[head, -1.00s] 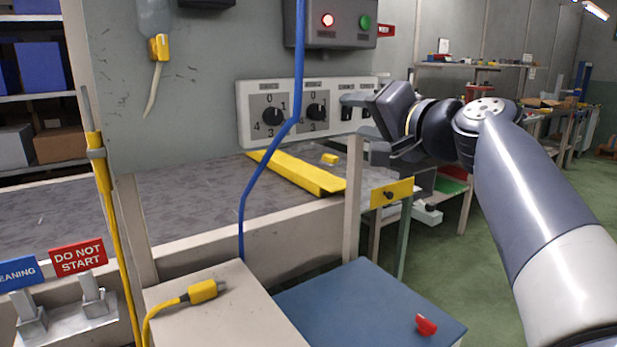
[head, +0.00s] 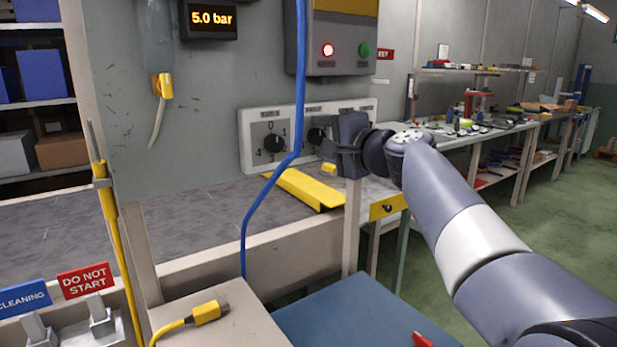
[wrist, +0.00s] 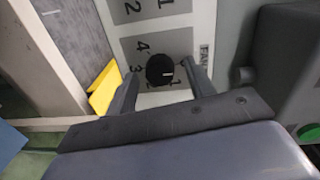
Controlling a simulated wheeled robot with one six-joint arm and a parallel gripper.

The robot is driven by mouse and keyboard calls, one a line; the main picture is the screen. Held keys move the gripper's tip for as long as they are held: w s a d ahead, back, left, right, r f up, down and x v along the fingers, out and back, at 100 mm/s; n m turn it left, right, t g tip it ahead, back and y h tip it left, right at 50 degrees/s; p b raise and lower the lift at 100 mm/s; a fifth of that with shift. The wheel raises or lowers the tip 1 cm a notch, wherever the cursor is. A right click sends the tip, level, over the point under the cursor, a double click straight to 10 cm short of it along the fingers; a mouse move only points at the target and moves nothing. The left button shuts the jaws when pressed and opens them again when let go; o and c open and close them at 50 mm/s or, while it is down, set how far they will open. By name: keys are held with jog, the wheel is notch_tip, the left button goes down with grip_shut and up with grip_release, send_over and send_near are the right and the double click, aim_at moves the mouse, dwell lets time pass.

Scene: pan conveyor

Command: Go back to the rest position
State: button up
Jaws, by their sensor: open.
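My gripper (head: 330,150) is at the right part of the white knob panel (head: 247,140), in front of its right-hand dials, which it partly hides. In the wrist view my gripper (wrist: 165,72) is open, its two fingers apart. A black knob (wrist: 159,70) labelled FAN shows between the fingers, with a visible gap on each side. I cannot tell how far the fingertips are from the panel face. Nothing is held. Another black knob (head: 274,143) on the panel is clear of the gripper.
A yellow bar (head: 303,190) lies on the conveyor below the panel. A blue hose (head: 272,178) hangs in front of it. A control box (head: 345,55) with a red and a green light is above. A yellow plate (head: 388,207) and blue-topped cabinet (head: 355,315) are below.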

jog(key=m+p, duration=0.4)
jog(key=shift+r, duration=0.2)
jog(key=m+p, duration=0.4)
jog(key=p, duration=0.1)
jog(key=shift+m, duration=0.3)
jog(key=m+y+p, duration=0.1)
jog(key=m+p, duration=0.4)
jog(key=p, duration=0.3)
jog(key=shift+f+m, duration=0.1)
jog(key=shift+m, duration=0.3)
jog(key=shift+m+p, duration=0.8)
jog(key=shift+p, duration=0.15)
jog(key=shift+f+m+p, duration=0.2)
jog(key=shift+m+p, duration=0.1)
